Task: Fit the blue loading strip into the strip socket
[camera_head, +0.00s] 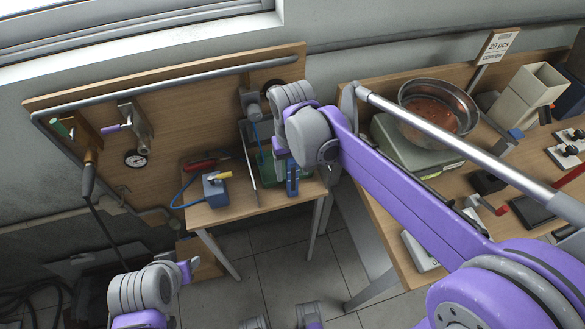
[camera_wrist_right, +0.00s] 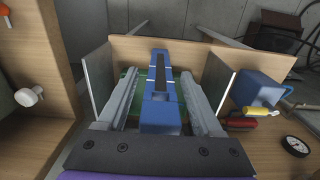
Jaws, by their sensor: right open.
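A blue strip-like part with a long dark slot and pale marks (camera_wrist_right: 160,112) lies between the two grey fingers of my right gripper (camera_wrist_right: 159,76) in the right wrist view. The fingers stand apart, with gaps on both sides of the blue part. It also shows in the head view as an upright blue piece (camera_head: 292,180) at the small table's right side, below my wrist. A green piece (camera_head: 266,166) is beside it. I cannot tell the strip socket apart. My left arm enters at bottom left; its fingers are not clear.
On the small wooden table (camera_head: 222,218) stand a blue box with a yellow-handled tool (camera_head: 213,190) and a red-handled tool (camera_head: 200,164). Thin upright plates flank the fingers in the wrist view (camera_wrist_right: 97,82). The right bench holds a metal bowl (camera_head: 440,92).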

